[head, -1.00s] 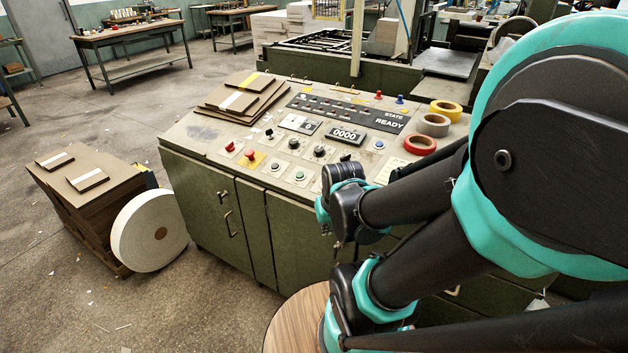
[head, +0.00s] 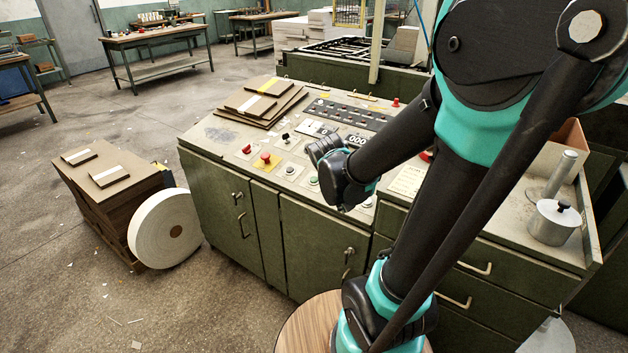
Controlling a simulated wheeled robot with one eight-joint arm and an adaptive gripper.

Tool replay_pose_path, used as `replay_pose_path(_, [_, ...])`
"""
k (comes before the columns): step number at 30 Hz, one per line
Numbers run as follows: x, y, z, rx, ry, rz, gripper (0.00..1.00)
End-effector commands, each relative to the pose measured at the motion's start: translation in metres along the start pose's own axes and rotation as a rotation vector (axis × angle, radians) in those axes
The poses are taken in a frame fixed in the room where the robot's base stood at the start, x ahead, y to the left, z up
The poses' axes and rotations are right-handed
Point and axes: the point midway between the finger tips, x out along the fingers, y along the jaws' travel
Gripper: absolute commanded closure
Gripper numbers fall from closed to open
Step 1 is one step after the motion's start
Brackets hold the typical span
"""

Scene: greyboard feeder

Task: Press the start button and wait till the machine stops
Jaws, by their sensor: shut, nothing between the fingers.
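The control desk (head: 222,134) has a sloped panel with several buttons. A red button (head: 246,148) and a red mushroom button on a yellow plate (head: 265,159) are at its left. A pale greenish button (head: 290,170) and a green button (head: 314,181) sit along the front edge; their labels are too small to read. My gripper (head: 322,150) is shut and empty over the front middle of the panel, just right of and above the green button; contact cannot be told. The counter (head: 357,140) shows zeros, partly covered. My arm hides the state display and the panel's right part.
Brown boards (head: 247,104) lie on the desk's back left. A metal pot (head: 553,222) and post stand at the right. A board stack (head: 100,205) and a white roll (head: 165,228) are on the floor at left. A wooden round top (head: 295,325) is below my arm.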

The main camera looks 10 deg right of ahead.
Motion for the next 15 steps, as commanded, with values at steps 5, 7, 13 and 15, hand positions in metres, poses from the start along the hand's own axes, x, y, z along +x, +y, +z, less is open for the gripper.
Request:
replay_pose_path(5, [-0.004, -0.008, -0.060, 0.029, 0.039, 0.166, 1.00])
replay_pose_path(7, [-0.006, -0.013, -0.083, 0.048, 0.066, 0.231, 1.00])
replay_pose_path(13, [-0.018, -0.039, -0.144, 0.114, 0.180, 0.398, 1.00])
replay_pose_path(15, [-0.023, -0.050, -0.160, 0.138, 0.223, 0.444, 1.00])
